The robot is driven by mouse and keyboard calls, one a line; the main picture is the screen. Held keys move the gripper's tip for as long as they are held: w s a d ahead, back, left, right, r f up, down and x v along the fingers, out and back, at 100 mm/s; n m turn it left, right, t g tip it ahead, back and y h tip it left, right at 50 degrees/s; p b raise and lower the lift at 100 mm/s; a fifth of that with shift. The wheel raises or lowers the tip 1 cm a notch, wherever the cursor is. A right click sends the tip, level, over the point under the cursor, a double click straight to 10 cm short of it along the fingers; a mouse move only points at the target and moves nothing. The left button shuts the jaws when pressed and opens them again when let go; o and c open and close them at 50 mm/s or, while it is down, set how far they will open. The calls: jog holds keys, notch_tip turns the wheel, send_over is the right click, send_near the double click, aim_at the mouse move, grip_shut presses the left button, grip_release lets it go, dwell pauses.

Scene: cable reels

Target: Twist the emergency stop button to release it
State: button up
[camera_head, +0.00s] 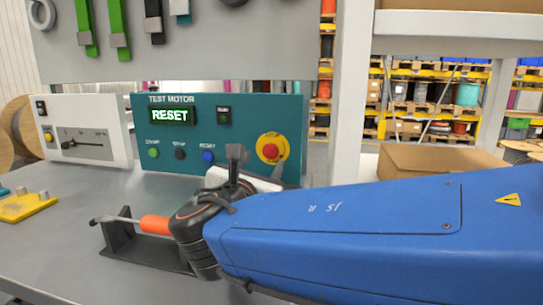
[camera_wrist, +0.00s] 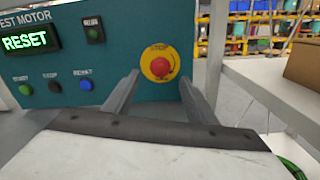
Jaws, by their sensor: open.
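The emergency stop button (camera_head: 269,151) is a red round knob on a yellow disc, on the right side of the teal test motor panel (camera_head: 180,174). In the wrist view the red button (camera_wrist: 160,67) shows between and beyond my two fingers. My gripper (camera_head: 257,160) is open and empty, in front of the panel and apart from the button as far as I can tell. In the wrist view my gripper (camera_wrist: 158,92) has its fingers spread wide, one on each side of the button. The panel's display (camera_head: 171,115) reads RESET in green.
Green, dark and blue buttons sit left on the panel; the blue one (camera_head: 208,156) is labelled RESET. A screwdriver with an orange handle (camera_head: 155,224) rests on a black stand (camera_head: 146,250) beside my arm. A white meter box (camera_head: 85,143) stands left. A cardboard box (camera_head: 435,163) is right.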

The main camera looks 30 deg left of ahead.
aim_at(269, 153)
jog(key=x, duration=0.6)
jog(key=shift+w, duration=0.25)
jog(key=shift+c, duration=0.4)
